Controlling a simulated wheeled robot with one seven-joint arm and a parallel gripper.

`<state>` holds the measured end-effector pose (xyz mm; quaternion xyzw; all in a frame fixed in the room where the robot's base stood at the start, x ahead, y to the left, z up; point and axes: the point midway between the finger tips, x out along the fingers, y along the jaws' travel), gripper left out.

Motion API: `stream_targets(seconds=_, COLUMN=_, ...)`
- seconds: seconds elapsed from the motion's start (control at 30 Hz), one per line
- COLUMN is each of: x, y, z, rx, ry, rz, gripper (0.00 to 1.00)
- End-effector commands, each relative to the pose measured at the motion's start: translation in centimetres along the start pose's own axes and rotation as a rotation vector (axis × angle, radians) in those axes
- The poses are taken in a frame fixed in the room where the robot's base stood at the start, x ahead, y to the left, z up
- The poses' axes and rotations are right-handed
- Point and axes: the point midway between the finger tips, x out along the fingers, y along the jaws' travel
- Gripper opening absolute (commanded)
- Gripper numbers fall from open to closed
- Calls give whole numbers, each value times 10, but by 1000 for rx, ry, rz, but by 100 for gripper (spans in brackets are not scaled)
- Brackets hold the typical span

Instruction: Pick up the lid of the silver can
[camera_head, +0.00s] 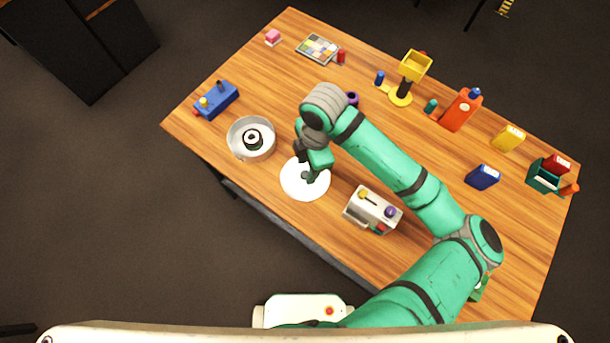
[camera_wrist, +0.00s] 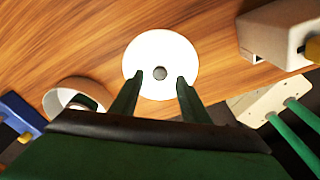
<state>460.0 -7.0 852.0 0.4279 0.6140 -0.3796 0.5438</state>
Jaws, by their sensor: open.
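A flat white disc (camera_head: 292,187) with a small grey knob at its centre, which looks like a lid, lies near the table's front edge. It also shows in the wrist view (camera_wrist: 160,45). The round silver can (camera_head: 234,136) stands just to its upper left, open at the top, with a black-and-white ring-shaped thing inside. Part of the can shows in the wrist view (camera_wrist: 52,99). My gripper (camera_head: 309,178) is above the disc, pointing down. In the wrist view its open fingers (camera_wrist: 160,78) stand on either side of the knob, with nothing held; whether they touch the disc is unclear.
A grey-white box (camera_head: 365,212) with coloured knobs stands close to the disc's right. A blue box (camera_head: 218,102) stands beyond the can. A yellow-topped stand (camera_head: 415,66), an orange box (camera_head: 461,110) and a blue block (camera_head: 482,177) are farther right. Bare table lies around the disc.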

Motion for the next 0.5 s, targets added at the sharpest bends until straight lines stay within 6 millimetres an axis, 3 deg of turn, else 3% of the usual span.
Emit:
stream_targets(seconds=0.2, x=25, y=-2, z=-1, rx=0, ry=1, rz=-1, gripper=42)
stream_targets(seconds=0.5, x=28, y=-1, z=-1, rx=0, ry=0, rz=0, gripper=39)
